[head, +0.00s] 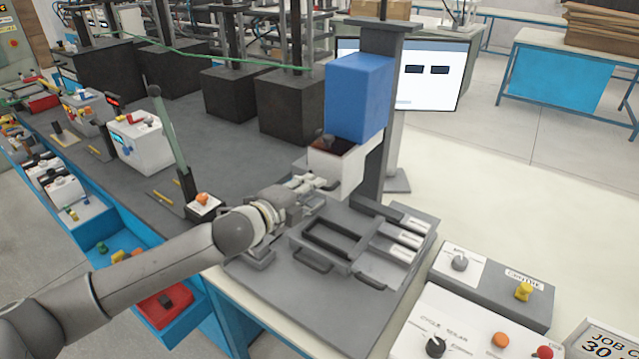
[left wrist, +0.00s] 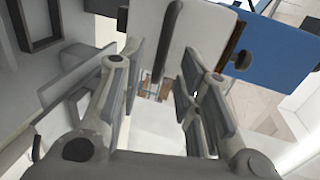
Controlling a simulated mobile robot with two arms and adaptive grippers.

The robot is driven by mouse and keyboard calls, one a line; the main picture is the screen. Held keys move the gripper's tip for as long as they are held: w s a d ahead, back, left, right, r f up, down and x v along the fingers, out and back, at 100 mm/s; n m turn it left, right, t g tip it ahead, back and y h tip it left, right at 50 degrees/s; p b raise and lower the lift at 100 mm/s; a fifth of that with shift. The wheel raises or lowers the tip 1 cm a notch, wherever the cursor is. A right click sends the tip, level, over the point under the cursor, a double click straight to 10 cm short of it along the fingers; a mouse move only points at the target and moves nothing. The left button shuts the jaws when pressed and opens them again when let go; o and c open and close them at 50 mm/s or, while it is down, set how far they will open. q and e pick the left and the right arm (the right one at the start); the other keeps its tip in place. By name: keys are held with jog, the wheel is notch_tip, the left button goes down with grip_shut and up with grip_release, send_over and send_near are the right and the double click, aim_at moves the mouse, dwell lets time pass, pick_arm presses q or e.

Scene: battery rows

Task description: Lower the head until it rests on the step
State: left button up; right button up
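The head is a blue block (head: 358,95) with a white lower part (head: 346,172) on a dark grey upright column (head: 378,150). It hangs above a grey fixture (head: 330,236) with a rectangular opening and handles. Labelled stepped blocks (head: 404,238) stand at the fixture's right; I cannot tell which is the step. My left gripper (head: 318,184) is at the left of the white part. In the left wrist view its fingers (left wrist: 162,85) are apart, with the white part (left wrist: 180,30) and a dark bar (left wrist: 168,45) beyond them. Contact is unclear. My right gripper is not in view.
A control box with a yellow knob (head: 523,291) and a panel with a black knob (head: 436,346) stand at front right. A lever on a white-topped base (head: 203,207) stands left of the fixture. Dark blocks (head: 290,105) stand behind. A monitor (head: 430,75) is at the back.

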pick_arm(q)
jog(key=shift+x, duration=2)
grip_shut()
grip_release()
jog(key=shift+s, duration=0.1)
jog(key=v, duration=1.1)
jog(key=shift+s+a, duration=0.25)
jog(key=shift+s, duration=0.1)
